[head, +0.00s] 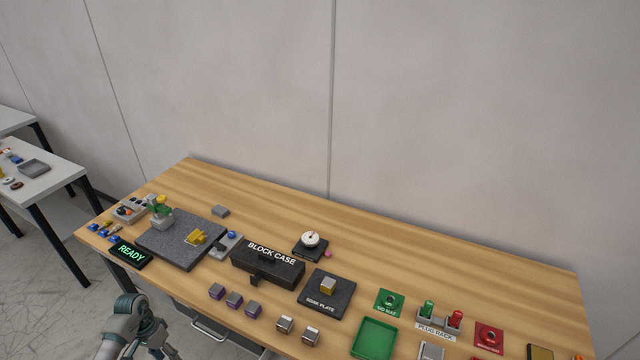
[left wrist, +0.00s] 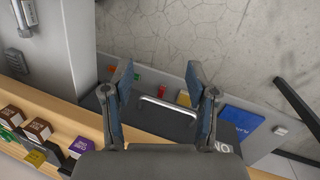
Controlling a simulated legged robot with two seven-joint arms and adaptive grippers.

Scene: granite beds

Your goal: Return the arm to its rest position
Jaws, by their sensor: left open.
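My left arm (head: 130,328) comes in at the bottom left of the head view, below the front edge of the wooden table (head: 440,258). In the left wrist view my left gripper (left wrist: 158,80) has its two fingers spread apart, with nothing between them. Beyond the fingers is a dark surface with a metal handle (left wrist: 168,106), lower than the tabletop. The table's edge runs along the left of that view. My right gripper is in neither view.
On the table are a black block case (head: 268,262), a dark soak plate (head: 328,294), a grey granite slab (head: 182,240), a READY sign (head: 129,253), a green tray (head: 374,338) and several small blocks. Another table (head: 50,180) stands at the far left. The back middle of the tabletop is clear.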

